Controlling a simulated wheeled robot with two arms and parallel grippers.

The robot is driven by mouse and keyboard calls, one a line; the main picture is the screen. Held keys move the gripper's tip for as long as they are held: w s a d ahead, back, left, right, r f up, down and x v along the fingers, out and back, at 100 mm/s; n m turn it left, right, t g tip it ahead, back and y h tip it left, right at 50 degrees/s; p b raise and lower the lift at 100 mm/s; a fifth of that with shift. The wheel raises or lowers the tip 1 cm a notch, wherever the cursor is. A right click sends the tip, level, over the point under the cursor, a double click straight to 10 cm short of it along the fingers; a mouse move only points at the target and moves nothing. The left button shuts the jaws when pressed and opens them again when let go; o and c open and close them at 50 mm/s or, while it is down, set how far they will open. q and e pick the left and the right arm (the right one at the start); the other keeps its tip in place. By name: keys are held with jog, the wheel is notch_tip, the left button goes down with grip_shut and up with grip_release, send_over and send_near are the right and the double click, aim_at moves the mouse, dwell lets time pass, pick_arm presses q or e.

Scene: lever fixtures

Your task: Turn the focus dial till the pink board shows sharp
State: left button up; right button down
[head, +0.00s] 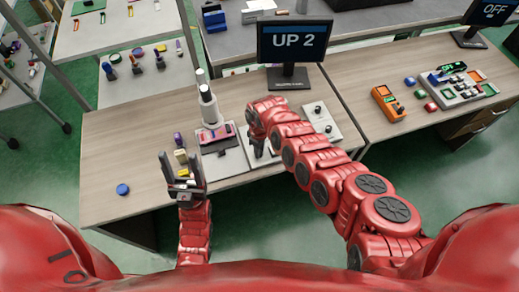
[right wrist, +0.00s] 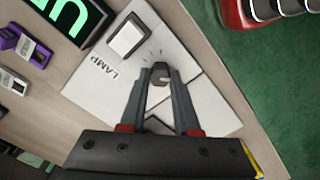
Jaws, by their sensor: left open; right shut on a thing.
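A pink board (head: 211,136) lies under an upright white and grey scope (head: 208,105) on the wooden table. My right gripper (head: 262,147) is over a light panel right of the board. In the right wrist view, its fingers are shut on a small grey dial (right wrist: 160,72) with tick marks around it. The dial is partly hidden by the fingers. A white switch (right wrist: 127,37) and the word "LAMP" are beside it; no focus label shows. My left gripper (head: 183,178) is open and empty, near the table's front edge.
A panel with black knobs (head: 322,120) is right of my right forearm. A blue round piece (head: 122,189) lies at front left. An orange handheld device (head: 388,103) lies on the right table.

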jog(key=shift+f+m, duration=0.1)
jog(key=shift+m, duration=0.8)
jog(key=shift+a+m+b, duration=0.1)
jog(key=shift+m+b, duration=0.2)
jog(key=shift+m, duration=0.1)
jog(key=shift+f+m+b, duration=0.15)
jog(key=shift+m+b, duration=0.45)
jog(key=shift+m, duration=0.3)
jog(key=m+b, duration=0.4)
jog(key=shift+r+m+b, duration=0.2)
jog(key=shift+m+b, duration=1.3)
jog(key=shift+b, duration=0.05)
jog(key=c, duration=0.6)
grip_release()
jog(key=shift+c, duration=0.2)
